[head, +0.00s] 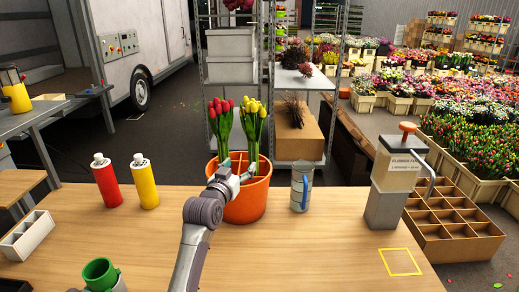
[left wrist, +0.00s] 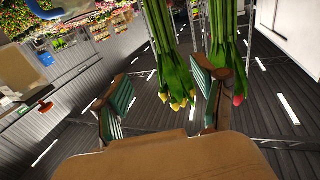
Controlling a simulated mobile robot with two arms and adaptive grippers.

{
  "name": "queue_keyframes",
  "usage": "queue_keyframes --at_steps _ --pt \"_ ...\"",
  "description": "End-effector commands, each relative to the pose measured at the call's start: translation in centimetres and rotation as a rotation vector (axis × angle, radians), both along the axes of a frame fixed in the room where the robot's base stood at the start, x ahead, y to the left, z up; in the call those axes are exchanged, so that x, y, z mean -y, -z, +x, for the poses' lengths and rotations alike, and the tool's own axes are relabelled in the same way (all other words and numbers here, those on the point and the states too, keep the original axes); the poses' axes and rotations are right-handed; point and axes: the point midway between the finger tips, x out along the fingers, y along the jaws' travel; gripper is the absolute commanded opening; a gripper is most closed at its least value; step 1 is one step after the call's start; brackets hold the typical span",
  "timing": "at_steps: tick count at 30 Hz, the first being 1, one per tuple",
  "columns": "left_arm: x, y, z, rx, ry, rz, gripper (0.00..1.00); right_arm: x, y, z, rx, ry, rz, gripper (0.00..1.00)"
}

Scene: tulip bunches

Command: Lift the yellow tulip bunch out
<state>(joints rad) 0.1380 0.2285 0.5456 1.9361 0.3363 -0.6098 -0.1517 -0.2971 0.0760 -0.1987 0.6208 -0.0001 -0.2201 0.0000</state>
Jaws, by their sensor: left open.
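The yellow tulip bunch (head: 253,128) stands upright on the right side of the orange pot (head: 247,208), with its green stems going down inside the rim. The red tulip bunch (head: 221,125) stands beside it on the left. My left gripper (head: 236,174) is open at the pot's rim, in front of the stems. In the left wrist view, the yellow bunch (left wrist: 179,75) appears upside down, between or just beyond the open fingers (left wrist: 162,72). The red bunch (left wrist: 236,70) is just right of the right finger. The lower stems are hidden. My right gripper is not in view.
A red bottle (head: 105,183) and a yellow bottle (head: 144,184) stand left of the pot. A yellow square outline (head: 400,262) marks clear tabletop at right.

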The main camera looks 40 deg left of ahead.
Motion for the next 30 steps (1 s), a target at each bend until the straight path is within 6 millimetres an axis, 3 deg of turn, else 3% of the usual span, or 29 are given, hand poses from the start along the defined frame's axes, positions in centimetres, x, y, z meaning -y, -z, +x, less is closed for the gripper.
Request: queue_keyframes --at_steps 5,15,23,30 --pt "-0.7 -0.3 1.5 0.003 -0.001 0.000 0.71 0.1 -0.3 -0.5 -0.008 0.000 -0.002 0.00" --pt "-3.1 -0.3 7.1 0.003 -0.001 0.000 0.71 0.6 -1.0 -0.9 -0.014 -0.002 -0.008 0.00" --pt "-3.9 -0.1 8.7 0.001 -0.001 0.002 0.71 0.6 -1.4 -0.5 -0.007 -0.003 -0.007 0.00" --pt "-5.7 0.2 11.4 0.003 -0.001 0.001 0.71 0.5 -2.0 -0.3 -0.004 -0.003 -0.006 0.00"
